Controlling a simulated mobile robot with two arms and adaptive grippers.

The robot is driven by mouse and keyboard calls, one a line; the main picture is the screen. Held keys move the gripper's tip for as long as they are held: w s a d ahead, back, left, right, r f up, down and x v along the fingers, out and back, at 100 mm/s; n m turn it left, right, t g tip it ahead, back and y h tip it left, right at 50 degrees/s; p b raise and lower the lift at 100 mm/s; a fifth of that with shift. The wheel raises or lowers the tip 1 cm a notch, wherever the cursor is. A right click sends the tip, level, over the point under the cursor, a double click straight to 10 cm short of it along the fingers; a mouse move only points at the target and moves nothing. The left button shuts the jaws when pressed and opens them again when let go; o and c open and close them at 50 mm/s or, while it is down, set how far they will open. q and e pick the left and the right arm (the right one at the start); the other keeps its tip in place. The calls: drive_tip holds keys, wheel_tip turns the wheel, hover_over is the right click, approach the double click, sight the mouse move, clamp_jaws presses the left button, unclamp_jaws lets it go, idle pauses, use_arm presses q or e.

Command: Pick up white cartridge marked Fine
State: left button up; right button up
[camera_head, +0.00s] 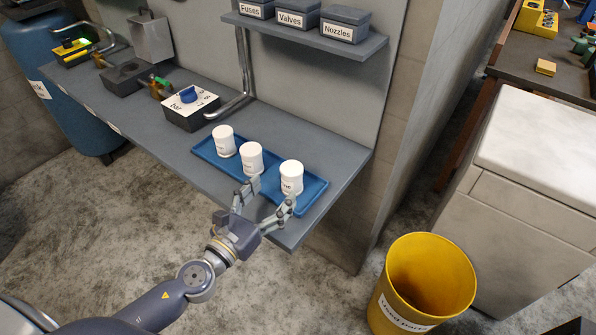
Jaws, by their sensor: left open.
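Three white cylindrical cartridges stand upright in a row in a blue tray (316,188) near the right end of the grey wall bench: a left one (224,142), a middle one (251,160) and a right one (291,176). They carry labels on their sides, too small to read, so I cannot tell which is marked Fine. My left gripper (271,196) is open and empty at the tray's front edge. Its fingers point toward the right cartridge and lie in front of it, partly covering its lower side. My right gripper is not in view.
A box with a blue knob (190,106) stands left of the tray, near a bent metal pipe (243,80). A shelf (300,35) with boxes labelled Fuses, Valves and Nozzles hangs above. A yellow bin (425,285) stands on the floor at right.

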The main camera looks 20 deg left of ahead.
sight(285, 177)
use_arm(q)
drive_tip(key=shift+w+r, duration=0.2)
drive_tip(key=shift+w, duration=0.35)
drive_tip(key=p+x, duration=0.1)
drive_tip(key=x, duration=0.2)
drive_tip(key=shift+f, duration=0.2)
drive_tip(key=p+x, duration=0.1)
drive_tip(key=x, duration=0.3)
drive_tip(key=shift+w, duration=0.4)
drive_tip(key=shift+w+d+f, duration=0.1)
drive_tip(key=shift+w+d, duration=0.1)
drive_tip(key=shift+w, duration=0.1)
drive_tip(key=shift+s, duration=0.1)
drive_tip(key=c, duration=1.2)
